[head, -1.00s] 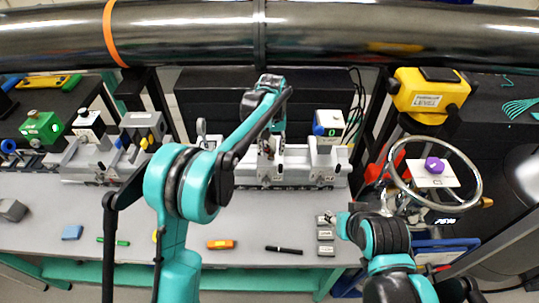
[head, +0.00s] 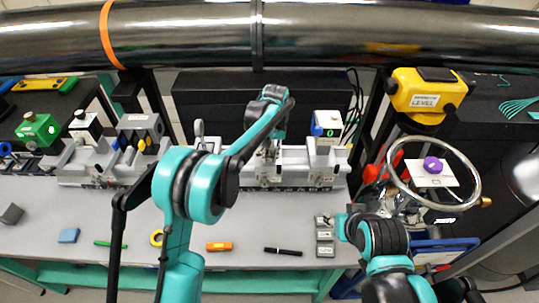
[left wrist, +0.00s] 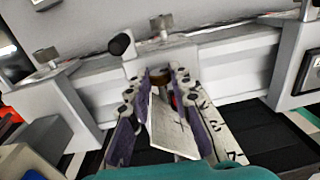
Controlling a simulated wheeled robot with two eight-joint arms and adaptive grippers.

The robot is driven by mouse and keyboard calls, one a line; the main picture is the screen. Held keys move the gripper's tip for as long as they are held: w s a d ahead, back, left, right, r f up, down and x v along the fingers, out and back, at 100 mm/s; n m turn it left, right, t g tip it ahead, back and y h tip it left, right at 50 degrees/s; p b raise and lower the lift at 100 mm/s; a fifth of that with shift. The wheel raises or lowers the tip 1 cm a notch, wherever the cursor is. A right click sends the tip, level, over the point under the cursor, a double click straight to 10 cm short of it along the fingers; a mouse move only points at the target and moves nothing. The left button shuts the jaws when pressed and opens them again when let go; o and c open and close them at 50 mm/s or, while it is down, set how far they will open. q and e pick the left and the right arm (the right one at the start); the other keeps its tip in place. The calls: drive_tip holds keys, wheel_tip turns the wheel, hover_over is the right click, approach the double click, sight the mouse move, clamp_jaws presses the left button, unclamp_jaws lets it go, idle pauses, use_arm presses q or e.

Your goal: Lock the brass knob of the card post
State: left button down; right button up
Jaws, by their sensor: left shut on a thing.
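My left gripper (head: 268,151) reaches over the bench to the grey rail assembly at its back. In the left wrist view its purple-padded fingers (left wrist: 160,80) are shut on a small brown-brass knob (left wrist: 159,77) at the front of the pale rail. A pale flat plate (left wrist: 170,125) shows between the fingers, nearer the camera. The fingers hide most of the knob, so its turn cannot be read. A black round knob (left wrist: 121,44) stands just left of the fingertips. My right arm is folded at the right; its fingers cannot be made out.
The grey rail (head: 292,158) carries a white-and-blue box (head: 327,125) to the right of my left gripper. A large handwheel (head: 477,178) and a yellow level (head: 428,92) stand at the right. A dark pipe (head: 350,38) crosses above. An orange block (head: 219,246) and black pen (head: 283,251) lie in front.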

use_arm(q)
drive_tip(key=y, duration=0.3)
drive_tip(key=shift+d+f+y, duration=0.1)
drive_tip(key=shift+d+y, duration=0.2)
drive_tip(key=shift+y, duration=0.1)
drive_tip(key=c, duration=1.3)
unclamp_jaws()
drive_tip(key=shift+c, duration=0.2)
drive_tip(key=v, duration=1.2)
drive_tip(key=shift+a, duration=0.1)
